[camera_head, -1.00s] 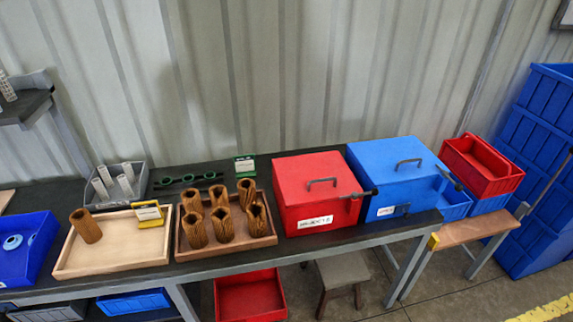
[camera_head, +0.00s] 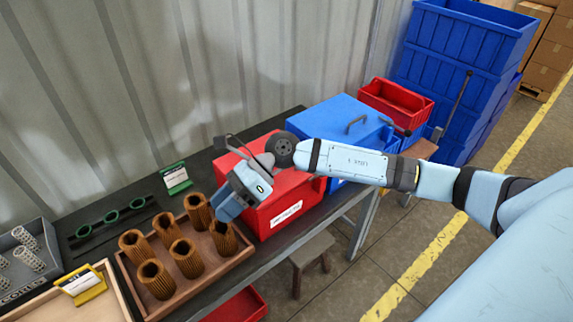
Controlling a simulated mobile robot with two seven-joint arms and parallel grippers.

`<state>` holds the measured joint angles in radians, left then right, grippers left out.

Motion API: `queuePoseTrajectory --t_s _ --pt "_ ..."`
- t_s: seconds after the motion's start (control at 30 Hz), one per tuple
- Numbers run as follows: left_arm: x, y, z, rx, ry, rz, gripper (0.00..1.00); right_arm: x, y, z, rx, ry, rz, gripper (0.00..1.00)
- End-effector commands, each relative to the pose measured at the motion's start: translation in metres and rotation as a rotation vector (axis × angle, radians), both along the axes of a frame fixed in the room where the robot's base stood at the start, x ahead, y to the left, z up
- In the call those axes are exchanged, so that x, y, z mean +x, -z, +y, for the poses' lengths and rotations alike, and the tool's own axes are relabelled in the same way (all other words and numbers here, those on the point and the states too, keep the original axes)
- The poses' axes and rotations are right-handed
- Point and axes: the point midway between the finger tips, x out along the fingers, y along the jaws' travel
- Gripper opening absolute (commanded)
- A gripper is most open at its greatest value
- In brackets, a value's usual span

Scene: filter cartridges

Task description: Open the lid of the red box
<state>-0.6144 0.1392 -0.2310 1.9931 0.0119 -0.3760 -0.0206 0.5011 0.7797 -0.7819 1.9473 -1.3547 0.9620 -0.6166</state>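The red box (camera_head: 305,193) stands on the dark table, left of the blue box. Its lid (camera_head: 262,143) looks shut, but my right arm covers much of it and its handle cannot be made out. A white label (camera_head: 286,214) is on its front. My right gripper (camera_head: 228,205) is over the left part of the red box, near its front left edge and pointing down and left. I cannot tell whether it touches the box, or how far its fingers are apart. My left gripper is not in view.
A wooden tray (camera_head: 208,277) with several brown cartridges is just left of the gripper. A blue box (camera_head: 330,112) with a grey handle is right of the red box. A green-edged card (camera_head: 176,178) stands behind the tray. A stool (camera_head: 312,248) is below the table edge.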

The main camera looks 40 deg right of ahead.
Motion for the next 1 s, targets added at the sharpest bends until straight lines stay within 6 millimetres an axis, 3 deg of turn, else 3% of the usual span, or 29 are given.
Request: queuePoseTrajectory --t_s 0.1,0.2,0.3,0.4,0.53,0.67,1.0 --pt "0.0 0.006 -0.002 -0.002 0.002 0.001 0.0 0.029 0.001 -0.065 -0.374 -0.137 -0.239 0.38" --pt "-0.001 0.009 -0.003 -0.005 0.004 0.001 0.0 0.052 -0.007 -0.124 -0.658 -0.214 -0.362 0.38" --pt "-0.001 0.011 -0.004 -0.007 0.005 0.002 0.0 0.067 -0.022 -0.174 -0.881 -0.259 -0.424 0.38" --pt "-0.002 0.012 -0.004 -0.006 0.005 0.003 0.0 0.076 -0.037 -0.209 -1.028 -0.279 -0.45 0.38" --pt "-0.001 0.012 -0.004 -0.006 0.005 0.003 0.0 0.08 -0.045 -0.229 -1.114 -0.289 -0.458 0.38" --pt "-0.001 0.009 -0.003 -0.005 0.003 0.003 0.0 0.083 -0.034 -0.231 -1.126 -0.293 -0.456 0.38" --pt "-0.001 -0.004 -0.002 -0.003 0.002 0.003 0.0 0.095 0.034 -0.229 -1.122 -0.293 -0.454 0.38"
